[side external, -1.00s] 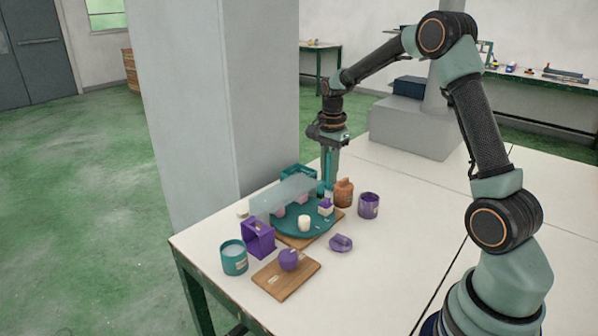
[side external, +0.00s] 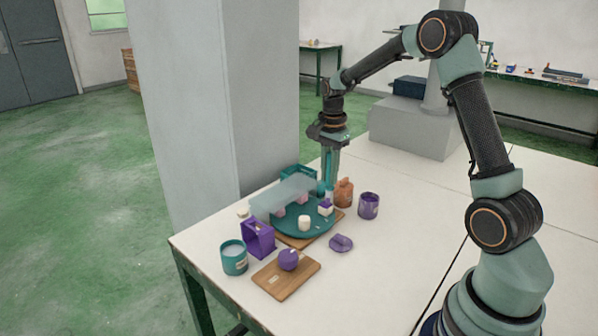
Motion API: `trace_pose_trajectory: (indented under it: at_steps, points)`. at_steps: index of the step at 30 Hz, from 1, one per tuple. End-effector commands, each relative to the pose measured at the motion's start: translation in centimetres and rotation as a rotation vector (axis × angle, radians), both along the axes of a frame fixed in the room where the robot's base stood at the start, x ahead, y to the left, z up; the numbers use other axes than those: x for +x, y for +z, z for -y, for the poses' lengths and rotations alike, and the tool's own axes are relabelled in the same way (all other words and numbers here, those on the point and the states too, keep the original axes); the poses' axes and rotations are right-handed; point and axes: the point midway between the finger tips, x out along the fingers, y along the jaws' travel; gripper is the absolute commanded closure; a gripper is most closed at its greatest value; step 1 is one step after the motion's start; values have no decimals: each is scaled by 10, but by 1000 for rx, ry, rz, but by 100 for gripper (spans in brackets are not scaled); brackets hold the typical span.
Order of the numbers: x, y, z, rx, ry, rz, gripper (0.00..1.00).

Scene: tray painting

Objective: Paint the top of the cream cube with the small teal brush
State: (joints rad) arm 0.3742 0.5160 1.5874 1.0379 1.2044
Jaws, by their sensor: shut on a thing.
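My gripper (side external: 329,184) points straight down over the back right of a round teal tray (side external: 288,229). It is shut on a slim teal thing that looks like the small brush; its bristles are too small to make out. The cream cube (side external: 325,212) stands on the tray's right part, just below and in front of the gripper. Purple shows on its top, but I cannot tell how fully it is covered. I cannot tell whether the brush touches the cube.
A translucent panel (side external: 283,194) spans the tray's back left, with pink blocks beneath. A cream cylinder (side external: 304,223) stands on the tray. An orange-brown bottle (side external: 344,192) and purple cup (side external: 368,206) stand right. A purple frame (side external: 246,239), teal cup (side external: 234,260) and wooden board (side external: 268,282) lie in front.

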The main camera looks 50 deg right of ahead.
Motion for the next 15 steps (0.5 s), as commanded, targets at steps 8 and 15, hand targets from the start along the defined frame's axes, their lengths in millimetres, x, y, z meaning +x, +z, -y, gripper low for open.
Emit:
trace_pose_trajectory:
  at_steps: [8,15]
  points:
    - [5,-1,0,0,1,-1,100]
    - [14,-1,0,0,1,0,100]
